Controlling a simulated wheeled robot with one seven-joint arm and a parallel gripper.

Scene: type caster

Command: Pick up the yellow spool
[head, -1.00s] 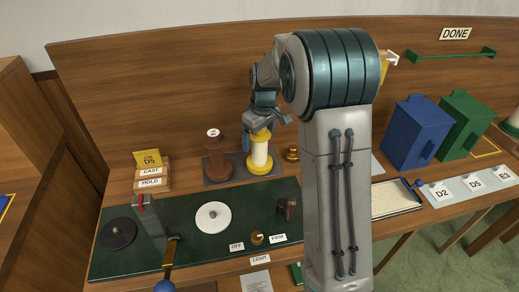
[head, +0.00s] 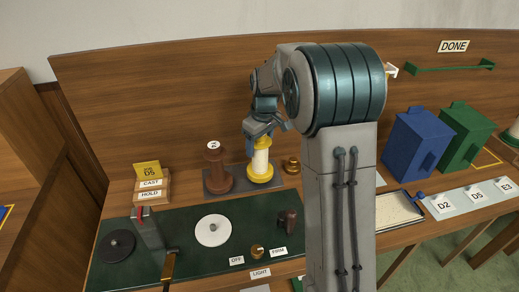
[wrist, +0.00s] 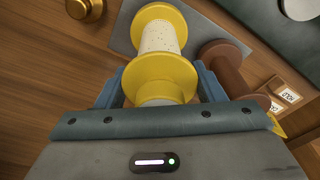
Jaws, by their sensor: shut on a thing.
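The yellow spool (head: 261,162) has yellow flanges and a pale speckled middle. It is upright at the dark mat on the bench, beside the brown spool (head: 218,168). My gripper (head: 266,130) is above it, shut on its upper part. In the wrist view the blue fingers of my gripper (wrist: 160,90) lie on both sides of the yellow spool (wrist: 160,38), near its top flange. I cannot tell whether its base touches the mat.
The brown spool (wrist: 226,65) stands close by on the grey mat (head: 211,188). A brass knob (head: 291,165) is at its right. A green panel (head: 200,262) with a white disc (head: 213,230) lies in front. Blue (head: 416,145) and green (head: 464,140) boxes stand right.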

